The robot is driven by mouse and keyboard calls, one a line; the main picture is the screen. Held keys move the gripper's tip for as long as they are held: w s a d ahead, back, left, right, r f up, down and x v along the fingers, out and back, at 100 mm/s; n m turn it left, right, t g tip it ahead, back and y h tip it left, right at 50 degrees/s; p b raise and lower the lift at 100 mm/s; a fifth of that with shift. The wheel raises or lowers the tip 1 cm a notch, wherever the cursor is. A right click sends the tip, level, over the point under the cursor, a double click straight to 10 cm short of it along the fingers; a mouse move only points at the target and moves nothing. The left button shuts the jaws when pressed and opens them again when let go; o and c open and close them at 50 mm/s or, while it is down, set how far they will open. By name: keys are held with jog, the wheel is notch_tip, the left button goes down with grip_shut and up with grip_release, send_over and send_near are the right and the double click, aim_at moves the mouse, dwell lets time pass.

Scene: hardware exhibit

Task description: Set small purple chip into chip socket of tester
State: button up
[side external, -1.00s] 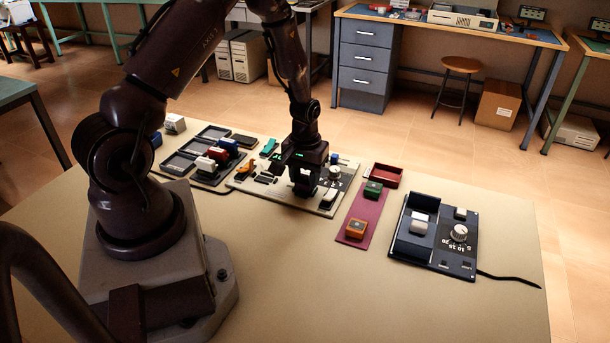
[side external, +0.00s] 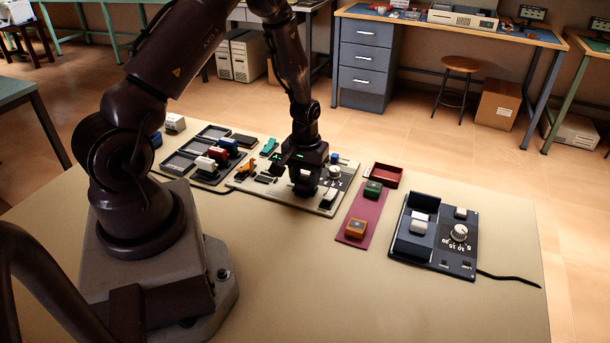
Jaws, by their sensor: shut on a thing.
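My gripper (side external: 304,184) points down over the pale grey board (side external: 240,184) in the middle of the table. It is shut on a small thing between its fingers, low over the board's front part. The fingers hide most of that thing, and its colour cannot be told. I cannot make out a purple chip anywhere else. The pale board carries a white round knob (side external: 335,172), a white rocker-like part (side external: 329,195) and several small dark parts. A chip socket cannot be made out; the area under my gripper is hidden.
To the right, a maroon mat (side external: 358,211) bears a green block (side external: 373,188) and an orange block (side external: 356,228), near a red open box (side external: 387,176). A dark dial unit (side external: 452,265) stands farther right. The front table is clear.

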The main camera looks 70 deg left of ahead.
jog(key=shift+f, duration=0.5)
dwell(0.3)
jog(key=o, duration=1.3)
jog(key=shift+r, duration=0.1)
jog(key=shift+r, duration=3.65)
